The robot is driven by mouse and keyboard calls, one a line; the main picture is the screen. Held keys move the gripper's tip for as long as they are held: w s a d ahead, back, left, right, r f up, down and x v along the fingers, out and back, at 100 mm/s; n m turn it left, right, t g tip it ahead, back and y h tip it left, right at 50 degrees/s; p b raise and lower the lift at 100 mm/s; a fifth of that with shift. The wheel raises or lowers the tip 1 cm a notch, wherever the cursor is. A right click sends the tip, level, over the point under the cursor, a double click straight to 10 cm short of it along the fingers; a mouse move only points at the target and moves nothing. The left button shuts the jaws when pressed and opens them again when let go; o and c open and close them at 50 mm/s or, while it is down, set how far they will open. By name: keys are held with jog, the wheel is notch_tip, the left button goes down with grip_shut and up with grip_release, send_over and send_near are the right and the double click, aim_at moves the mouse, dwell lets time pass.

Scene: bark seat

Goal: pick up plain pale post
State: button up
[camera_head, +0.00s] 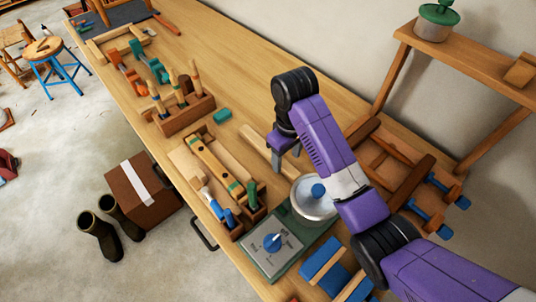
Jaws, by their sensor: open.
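A plain pale post (256,146) lies on the wooden workbench, running diagonally from upper left to lower right. My purple and black arm reaches in from the lower right. My gripper (284,150) is open and points down at the post, over its middle part. The fingers overlap the post in the picture and hide a piece of it. I cannot tell how high the fingertips are above it, or whether they touch it. Nothing shows between the fingers.
A small shelf (480,72) is at right. The bench behind the post is clear.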

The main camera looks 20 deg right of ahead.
aim_at(286, 164)
jog(key=shift+f+p, duration=0.6)
jog(key=shift+f, duration=1.4)
grip_shut()
